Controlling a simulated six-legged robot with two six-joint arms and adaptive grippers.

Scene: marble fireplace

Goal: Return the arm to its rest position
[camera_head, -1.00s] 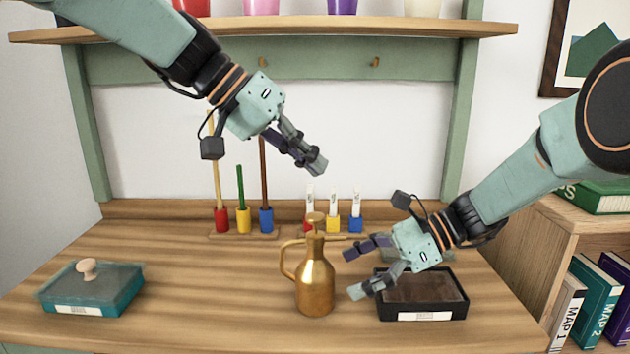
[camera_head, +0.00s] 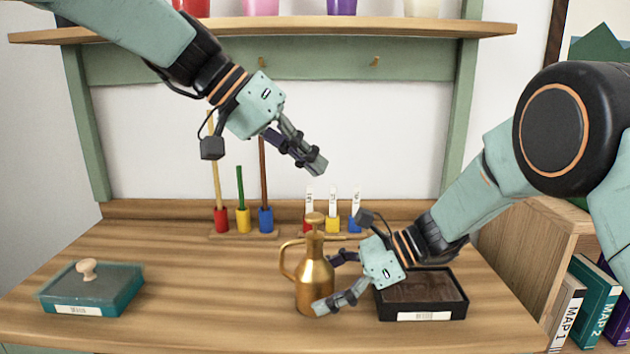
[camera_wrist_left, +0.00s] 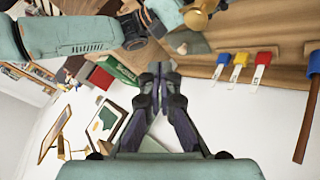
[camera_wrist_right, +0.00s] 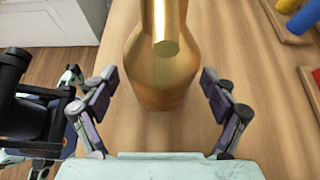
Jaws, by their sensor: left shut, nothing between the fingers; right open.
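My left gripper (camera_head: 318,163) is raised above the worktop in front of the pale back wall. It is shut and empty; its fingers meet in the left wrist view (camera_wrist_left: 160,75). My right gripper (camera_head: 333,283) is low over the worktop, at the right side of a brass spray can (camera_head: 315,280). It is open, with one finger in front of the can and one partly hidden behind it. In the right wrist view the can's body (camera_wrist_right: 165,70) stands between the spread fingers (camera_wrist_right: 157,85). I cannot tell whether they touch it.
A black tray of soil (camera_head: 423,308) sits right of the can, partly behind my right arm. A teal lidded box (camera_head: 90,290) is at left. Holders with coloured sockets (camera_head: 243,220) and white labels (camera_head: 333,203) stand behind. A shelf (camera_head: 290,27) runs overhead. The worktop's left-middle is clear.

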